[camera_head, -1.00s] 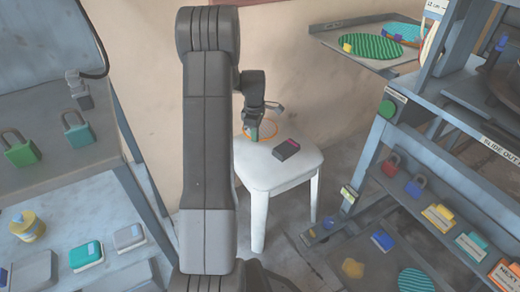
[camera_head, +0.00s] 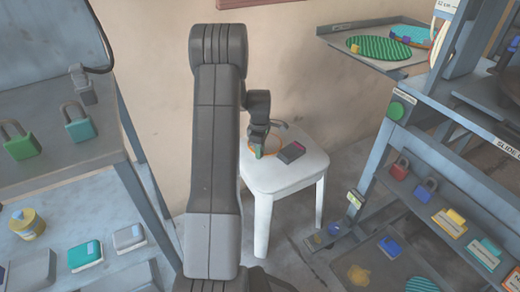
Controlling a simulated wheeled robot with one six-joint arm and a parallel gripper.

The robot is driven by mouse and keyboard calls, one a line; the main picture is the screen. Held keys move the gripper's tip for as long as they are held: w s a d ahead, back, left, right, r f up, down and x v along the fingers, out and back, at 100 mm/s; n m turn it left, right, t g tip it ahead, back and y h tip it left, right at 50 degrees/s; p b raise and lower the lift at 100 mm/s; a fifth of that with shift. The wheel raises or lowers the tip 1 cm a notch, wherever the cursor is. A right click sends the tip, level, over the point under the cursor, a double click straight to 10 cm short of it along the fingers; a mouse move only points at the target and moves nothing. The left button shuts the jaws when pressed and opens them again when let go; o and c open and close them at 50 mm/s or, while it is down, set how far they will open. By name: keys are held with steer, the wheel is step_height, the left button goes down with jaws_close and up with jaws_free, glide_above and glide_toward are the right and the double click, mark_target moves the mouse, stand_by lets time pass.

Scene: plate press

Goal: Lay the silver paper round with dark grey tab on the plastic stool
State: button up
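My gripper (camera_head: 258,147) points down over the back left of the white plastic stool (camera_head: 272,182), low near the seat. Its fingers are too small and dark to show whether they are open or shut. A round with an orange rim (camera_head: 277,153) shows at the fingertips, with a small green part beside them. Most of its face is hidden, and I cannot tell whether it touches the seat. I cannot make out a silver round with a dark grey tab anywhere.
A dark box with a pink mark (camera_head: 291,152) takes up part of the seat, right of my gripper. The seat's front is clear. A tray (camera_head: 345,43) with patterned rounds is at upper right. Shelves with padlocks and blocks stand on both sides.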

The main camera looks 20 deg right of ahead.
steer(key=shift+r, duration=0.1)
step_height(320, 180, up, 12)
steer(key=p, duration=0.4)
stand_by(0.5)
steer(key=shift+s, duration=0.1)
stand_by(1.0)
